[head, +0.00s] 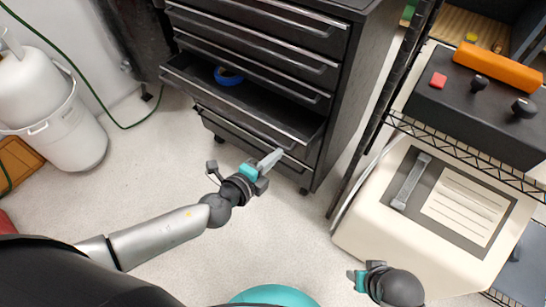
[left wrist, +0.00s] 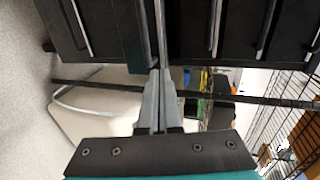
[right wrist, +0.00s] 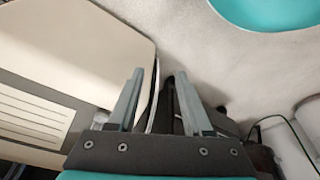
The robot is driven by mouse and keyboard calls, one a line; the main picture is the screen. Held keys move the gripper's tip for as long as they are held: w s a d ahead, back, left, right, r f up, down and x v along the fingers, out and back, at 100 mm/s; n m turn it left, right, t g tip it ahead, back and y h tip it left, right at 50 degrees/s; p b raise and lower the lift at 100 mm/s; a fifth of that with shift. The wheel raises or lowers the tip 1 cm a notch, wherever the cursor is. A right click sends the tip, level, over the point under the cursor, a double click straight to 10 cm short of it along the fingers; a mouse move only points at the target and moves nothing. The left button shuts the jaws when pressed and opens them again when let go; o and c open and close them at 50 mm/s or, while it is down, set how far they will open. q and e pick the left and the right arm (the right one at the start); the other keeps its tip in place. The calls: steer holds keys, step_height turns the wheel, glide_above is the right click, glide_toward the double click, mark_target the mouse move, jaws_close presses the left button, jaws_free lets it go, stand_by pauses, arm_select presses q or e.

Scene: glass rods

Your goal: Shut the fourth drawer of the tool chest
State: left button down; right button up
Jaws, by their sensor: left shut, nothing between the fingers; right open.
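The black tool chest (head: 340,110) stands at the top middle of the head view. One of its lower drawers (head: 190,78) is pulled part way out, with a blue ring-shaped roll inside; the drawers above it look shut. My right gripper (head: 357,278) is low in the head view, away from the chest. Its fingers are apart and empty in the right wrist view (right wrist: 158,98).
A cream-coloured box-shaped machine (head: 365,215) and a wire shelf (head: 460,148) stand right of the chest. White containers (head: 62,130) stand at the left. A teal round surface (head: 275,296) is at the bottom. Pale floor before the chest is clear.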

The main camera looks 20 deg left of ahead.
mark_target(295, 139)
arm_select(q)
steer(key=b+x, duration=0.1)
steer(key=x, duration=0.4)
steer(key=shift+f, duration=0.1)
steer(key=shift+x, duration=0.85)
arm_select(e)
steer(key=shift+w+r+t, duration=0.15)
steer(key=shift+w+r, duration=0.1)
steer(key=shift+r, duration=0.55)
steer(key=shift+w+r+t, duration=0.15)
steer(key=shift+w+r, duration=0.1)
steer(key=shift+r, duration=0.55)
